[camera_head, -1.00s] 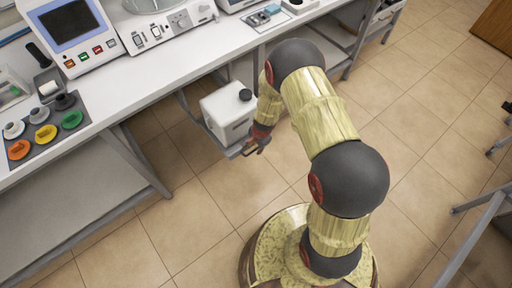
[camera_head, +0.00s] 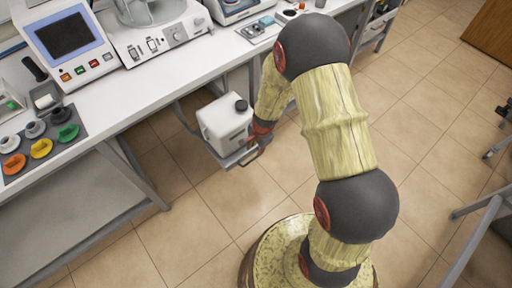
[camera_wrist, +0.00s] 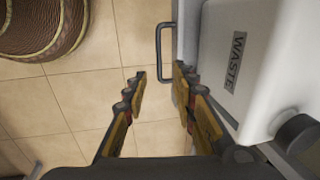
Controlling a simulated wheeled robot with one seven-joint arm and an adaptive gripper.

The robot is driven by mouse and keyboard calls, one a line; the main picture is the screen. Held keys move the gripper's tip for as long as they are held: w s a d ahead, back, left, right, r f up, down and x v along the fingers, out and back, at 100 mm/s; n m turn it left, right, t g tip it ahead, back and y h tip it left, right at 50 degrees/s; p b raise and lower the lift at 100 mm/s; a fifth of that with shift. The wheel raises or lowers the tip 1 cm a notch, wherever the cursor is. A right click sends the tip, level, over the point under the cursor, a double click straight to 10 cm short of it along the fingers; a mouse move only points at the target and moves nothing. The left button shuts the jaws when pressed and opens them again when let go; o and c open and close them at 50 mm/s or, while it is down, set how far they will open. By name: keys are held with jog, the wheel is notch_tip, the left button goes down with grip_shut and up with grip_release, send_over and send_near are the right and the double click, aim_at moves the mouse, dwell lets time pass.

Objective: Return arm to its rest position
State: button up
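My arm (camera_head: 335,120) rises from my base and bends over at a dark elbow, with its forearm pointing down beside the workbench. My gripper (camera_head: 258,148) is low, next to the white waste can, and partly hidden by its own wrist in the head view. In the wrist view my gripper (camera_wrist: 160,75) has its two fingers apart with floor showing between them, holding nothing. The right finger overlaps the edge of the can's support; I cannot tell whether it touches.
The white can (camera_head: 225,122), labelled WASTE in the wrist view (camera_wrist: 240,65), sits on a low support with a dark handle (camera_wrist: 160,42). The white workbench (camera_head: 150,85) carries instruments and colored-capped containers (camera_head: 40,148). A metal frame (camera_head: 475,230) stands at right. Tiled floor between is clear.

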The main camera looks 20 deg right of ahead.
jog(key=shift+s+r, duration=0.15)
jog(key=shift+r, duration=0.2)
dwell(0.4)
jog(key=s+a+r+n+g, duration=0.25)
jog(key=s+r+n, duration=0.3)
jog(key=s, duration=0.35)
jog(key=s+r+n+t, duration=0.2)
jog(key=s+r+n, duration=0.1)
jog(key=r, duration=0.8)
jog(key=s+r+n+t, duration=0.2)
jog(key=s+r, duration=0.3)
jog(key=r, duration=0.7)
jog(key=s+r+n+t, duration=0.2)
jog(key=s+r+n, duration=0.1)
jog(key=r, duration=0.9)
jog(key=shift+s+d+r+n+h+p, duration=0.2)
jog(key=shift+s+n+h+p, duration=0.2)
jog(key=shift+s, duration=0.35)
